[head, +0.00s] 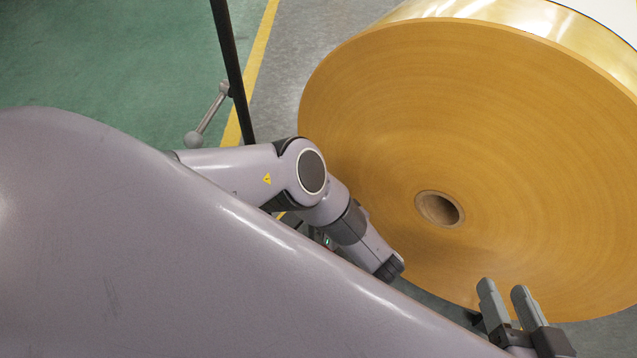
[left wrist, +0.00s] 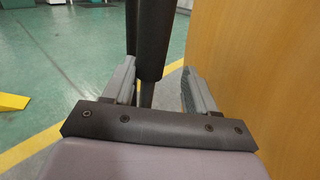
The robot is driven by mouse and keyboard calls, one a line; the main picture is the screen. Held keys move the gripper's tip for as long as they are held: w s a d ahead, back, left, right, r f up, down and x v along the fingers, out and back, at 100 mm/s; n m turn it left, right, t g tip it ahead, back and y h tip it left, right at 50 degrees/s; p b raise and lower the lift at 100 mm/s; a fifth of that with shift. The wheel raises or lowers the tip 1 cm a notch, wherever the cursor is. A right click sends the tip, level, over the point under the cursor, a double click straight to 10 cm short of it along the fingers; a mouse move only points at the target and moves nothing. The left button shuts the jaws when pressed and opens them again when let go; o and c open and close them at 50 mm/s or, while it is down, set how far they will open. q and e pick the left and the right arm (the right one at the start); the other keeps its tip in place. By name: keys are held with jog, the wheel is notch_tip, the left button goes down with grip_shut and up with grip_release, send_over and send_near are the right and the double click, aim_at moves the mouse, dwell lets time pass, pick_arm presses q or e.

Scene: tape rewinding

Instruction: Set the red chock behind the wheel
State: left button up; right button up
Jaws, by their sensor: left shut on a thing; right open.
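I see no red chock and no wheel that I can make out in either view. My left gripper (left wrist: 156,70) shows in the left wrist view with a finger on each side of a dark upright bar (left wrist: 153,42), and it is shut on that bar. In the head view my left arm comes in from the left, but its fingers do not show. My right gripper (head: 504,291) is open and empty at the bottom right of the head view, in front of the lower edge of a large tan roll (head: 400,130).
The roll has a hollow core (head: 440,208) and also stands close on the right in the left wrist view (left wrist: 260,70). A slanting black pole (head: 228,60) crosses the head view, with a grey lever (head: 208,114) beside it. A yellow wedge-shaped piece (left wrist: 14,102) lies on open green floor.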

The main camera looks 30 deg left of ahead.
pick_arm(q)
grip_shut()
dwell(1.3)
